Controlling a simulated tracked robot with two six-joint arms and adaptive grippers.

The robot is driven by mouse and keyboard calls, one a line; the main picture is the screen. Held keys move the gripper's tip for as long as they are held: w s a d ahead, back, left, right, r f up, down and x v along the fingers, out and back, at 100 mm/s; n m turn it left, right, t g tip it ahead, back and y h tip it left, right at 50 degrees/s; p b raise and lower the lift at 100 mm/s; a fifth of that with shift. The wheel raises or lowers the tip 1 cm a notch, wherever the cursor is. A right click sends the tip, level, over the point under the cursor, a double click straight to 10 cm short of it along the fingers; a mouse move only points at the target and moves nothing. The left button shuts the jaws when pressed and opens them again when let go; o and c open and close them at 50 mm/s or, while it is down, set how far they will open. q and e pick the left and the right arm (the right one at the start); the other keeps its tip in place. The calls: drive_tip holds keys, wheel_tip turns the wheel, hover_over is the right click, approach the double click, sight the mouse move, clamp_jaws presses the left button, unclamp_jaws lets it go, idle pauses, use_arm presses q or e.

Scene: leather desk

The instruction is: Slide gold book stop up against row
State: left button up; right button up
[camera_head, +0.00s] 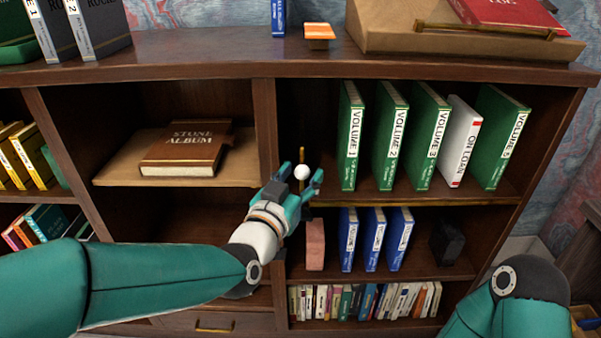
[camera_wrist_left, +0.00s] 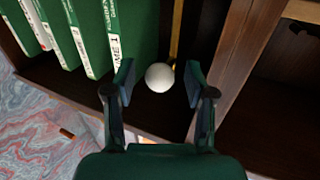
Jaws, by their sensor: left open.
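The gold book stop (camera_head: 302,155) is a thin upright gold plate with a white ball knob (camera_head: 302,172), at the left end of the upper right shelf bay. The row of green volumes with one white book (camera_head: 460,140) stands to its right; a gap separates the stop from Volume 1 (camera_head: 350,135). My left gripper (camera_head: 301,174) is open with its fingers either side of the knob. The left wrist view shows the knob (camera_wrist_left: 159,77) between the open fingers (camera_wrist_left: 158,72), and the gold plate (camera_wrist_left: 177,30) behind it. My right gripper is out of view.
A wooden divider (camera_head: 266,130) stands just left of the stop. Blue books (camera_head: 376,240) and a pink block (camera_head: 315,245) stand on the shelf below. A brown Stone Album (camera_head: 185,150) lies in the left bay. Shelf floor between stop and Volume 1 looks clear.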

use_arm(q)
drive_tip(key=shift+w+d, duration=0.25)
drive_tip(key=shift+w, duration=0.3)
clamp_jaws()
